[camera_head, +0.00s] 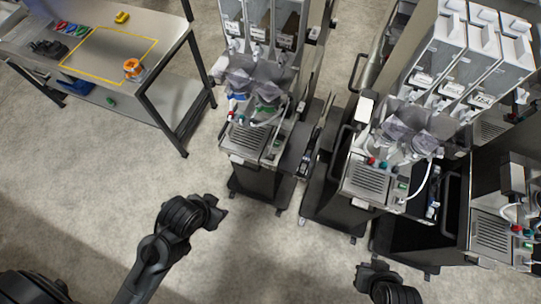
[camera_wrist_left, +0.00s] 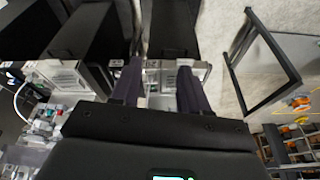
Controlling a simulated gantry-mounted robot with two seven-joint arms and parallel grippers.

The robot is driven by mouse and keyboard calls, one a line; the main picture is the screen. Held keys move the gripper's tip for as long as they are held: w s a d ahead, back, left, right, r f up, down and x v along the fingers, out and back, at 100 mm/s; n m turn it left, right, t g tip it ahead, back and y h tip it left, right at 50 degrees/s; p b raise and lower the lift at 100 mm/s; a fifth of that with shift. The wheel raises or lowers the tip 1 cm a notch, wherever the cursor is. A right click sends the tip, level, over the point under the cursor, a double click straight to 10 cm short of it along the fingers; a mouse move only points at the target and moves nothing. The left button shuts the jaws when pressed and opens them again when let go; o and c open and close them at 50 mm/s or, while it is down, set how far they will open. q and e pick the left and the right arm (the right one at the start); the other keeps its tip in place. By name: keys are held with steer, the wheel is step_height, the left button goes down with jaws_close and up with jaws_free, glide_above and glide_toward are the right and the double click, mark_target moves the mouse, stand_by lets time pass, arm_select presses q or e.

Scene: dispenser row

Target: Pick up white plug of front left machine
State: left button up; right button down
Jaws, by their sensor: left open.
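The left machine (camera_head: 247,139) stands left of centre in the head view, with a dark base, a grated tray, red and teal knobs, and a looping white hose (camera_head: 268,122). I cannot pick out its white plug with certainty among the small white parts. My left gripper (camera_head: 222,213) is in front of this machine, lower left of its base and apart from it. In the left wrist view its two dark fingers (camera_wrist_left: 160,92) are spread, with nothing clearly held between them. My right gripper (camera_head: 366,268) is at the bottom edge, right of centre; its fingers are unclear.
A second machine (camera_head: 368,181) stands to the right, and another (camera_head: 491,232) at the right edge. A steel table (camera_head: 150,92) with an orange tape roll (camera_head: 132,67) stands at upper left. The floor (camera_head: 110,165) in front is clear.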

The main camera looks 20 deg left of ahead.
arm_select(q)
steer(key=s+a+f+m+g+y+b, duration=0.1)
steer(key=s+a+f+m+g, duration=0.15)
steer(key=f+m, duration=0.35)
steer(key=s+a+f+m+g+b, duration=0.1)
steer(key=a+f+m+g, duration=0.2)
steer(key=f+m, duration=0.35)
steer(key=m+t+h+b, duration=0.2)
steer(key=m+h+b, duration=0.25)
steer(key=b, duration=0.65)
glide_toward(271, 154)
steer(key=shift+n+h, duration=0.45)
steer(key=shift+n, duration=0.05)
steer(key=shift+a+p+x, duration=0.15)
steer(key=shift+a+x, duration=0.05)
steer(key=shift+x, duration=1.9)
steer(key=shift+a+p+x, duration=0.15)
steer(key=shift+a+x, duration=0.05)
steer(key=shift+x, duration=1.9)
